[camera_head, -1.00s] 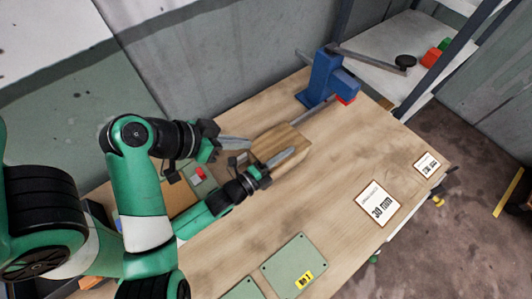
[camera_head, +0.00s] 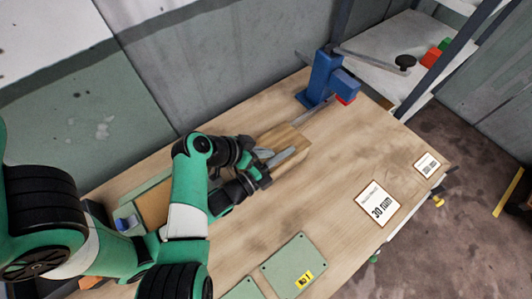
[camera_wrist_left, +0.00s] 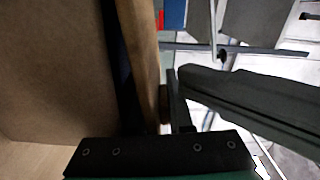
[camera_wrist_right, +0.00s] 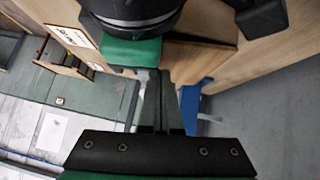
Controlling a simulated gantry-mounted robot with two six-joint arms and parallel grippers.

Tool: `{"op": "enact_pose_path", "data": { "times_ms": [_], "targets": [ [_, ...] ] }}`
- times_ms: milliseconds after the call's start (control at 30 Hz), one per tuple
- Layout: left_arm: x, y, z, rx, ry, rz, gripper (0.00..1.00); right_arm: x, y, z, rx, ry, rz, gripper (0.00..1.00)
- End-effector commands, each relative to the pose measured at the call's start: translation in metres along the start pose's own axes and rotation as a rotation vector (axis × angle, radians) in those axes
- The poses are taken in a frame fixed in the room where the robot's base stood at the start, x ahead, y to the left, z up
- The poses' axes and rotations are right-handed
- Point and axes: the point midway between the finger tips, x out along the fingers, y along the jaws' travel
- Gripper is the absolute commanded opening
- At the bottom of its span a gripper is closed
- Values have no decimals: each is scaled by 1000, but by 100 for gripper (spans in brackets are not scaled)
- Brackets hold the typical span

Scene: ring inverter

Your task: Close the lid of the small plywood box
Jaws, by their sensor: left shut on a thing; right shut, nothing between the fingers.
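The small plywood box (camera_head: 283,137) stands on the workbench beyond my two grippers, partly hidden by them. My left gripper (camera_head: 292,153) is the one on the near side and is shut on the box; the part it holds is hard to make out. In the left wrist view a wooden edge of the box (camera_wrist_left: 143,55) runs beside the fingers. My right gripper (camera_head: 266,153) is on the wall side, close beside the left one, shut and empty near the box. In the right wrist view its closed fingers (camera_wrist_right: 160,85) are by the wood (camera_wrist_right: 200,60). The lid's angle is unclear.
A blue press (camera_head: 325,80) stands at the far end of the bench. A 30 mm sign (camera_head: 378,203) and a green plate (camera_head: 294,265) lie on the near side. A tray (camera_head: 150,205) is behind my arms. Bench between box and sign is clear.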

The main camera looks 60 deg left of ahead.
Motion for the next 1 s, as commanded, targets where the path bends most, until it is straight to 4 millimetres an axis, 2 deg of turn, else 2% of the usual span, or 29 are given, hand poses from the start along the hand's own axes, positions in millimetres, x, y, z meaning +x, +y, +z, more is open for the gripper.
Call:
{"op": "enact_pose_path", "data": {
  "times_ms": [833,867,967,1000],
  "targets": [
    [0,-4,-1,1,2,-11,0,20,4,22,-3,-8,5,0],
    [0,-4,-1,1,3,-11,20,21,4,23,-4,-9,6,0],
    [1,-4,-1,1,3,-13,38,21,4,23,-3,-11,6,0],
    [1,-4,-1,1,3,-13,40,21,4,23,-3,-11,7,0]
  ]
}}
